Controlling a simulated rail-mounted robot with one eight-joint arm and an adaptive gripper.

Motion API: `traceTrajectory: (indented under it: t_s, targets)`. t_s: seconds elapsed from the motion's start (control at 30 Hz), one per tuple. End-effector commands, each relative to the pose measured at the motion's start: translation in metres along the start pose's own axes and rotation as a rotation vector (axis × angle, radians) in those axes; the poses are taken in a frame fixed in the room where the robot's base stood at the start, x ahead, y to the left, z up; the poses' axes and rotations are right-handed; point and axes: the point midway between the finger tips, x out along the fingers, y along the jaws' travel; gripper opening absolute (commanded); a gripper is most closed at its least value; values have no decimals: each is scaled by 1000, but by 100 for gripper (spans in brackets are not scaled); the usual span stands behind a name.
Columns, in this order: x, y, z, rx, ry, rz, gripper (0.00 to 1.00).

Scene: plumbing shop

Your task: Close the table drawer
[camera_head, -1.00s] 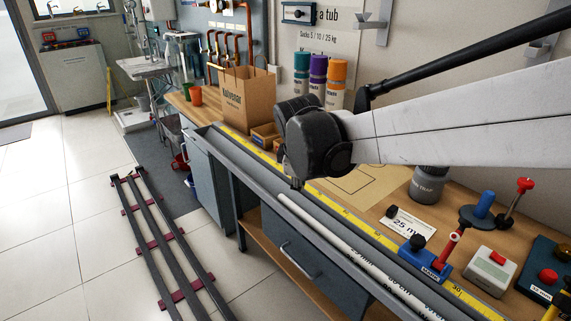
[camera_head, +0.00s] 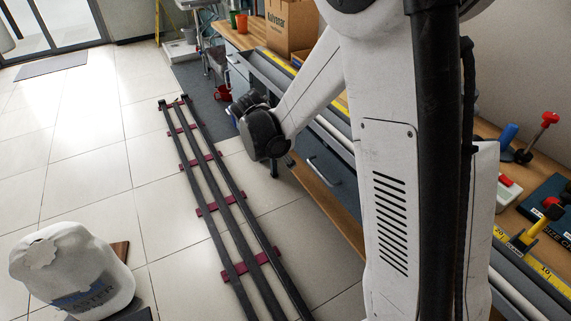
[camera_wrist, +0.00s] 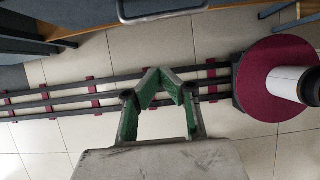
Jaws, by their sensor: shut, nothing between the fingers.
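The table drawer's dark grey-blue front (camera_head: 334,187) shows under the workbench in the head view, with a light pull handle (camera_head: 326,172). My arm hides part of the bench around it. How far the drawer stands out is hard to tell. In the wrist view, a pale rounded bar, likely the drawer handle (camera_wrist: 163,17), lies at the top edge, ahead of and apart from my fingertips. My gripper (camera_wrist: 158,74) has green-lined fingers whose tips meet with nothing between them. In the head view my black wrist hangs over the floor in front of the bench, left of the drawer.
Dark floor rails (camera_head: 220,205) with red cross-pieces run alongside the bench. The bench's wooden lower shelf (camera_head: 335,214) is below the drawer. A white sack-like item (camera_head: 72,268) stands at the lower left. Open tiled floor lies left of the rails.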

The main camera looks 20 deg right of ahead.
Motion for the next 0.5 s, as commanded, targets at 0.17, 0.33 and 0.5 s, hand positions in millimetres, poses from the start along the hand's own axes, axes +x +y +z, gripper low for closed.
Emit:
traceTrajectory:
  t_s: [0.17,0.33,0.5]
  targets:
    - [36,0,-1,2,0,1,0]
    - [68,1,-1,3,1,1,0]
    - [85,0,12,5,0,0,0]
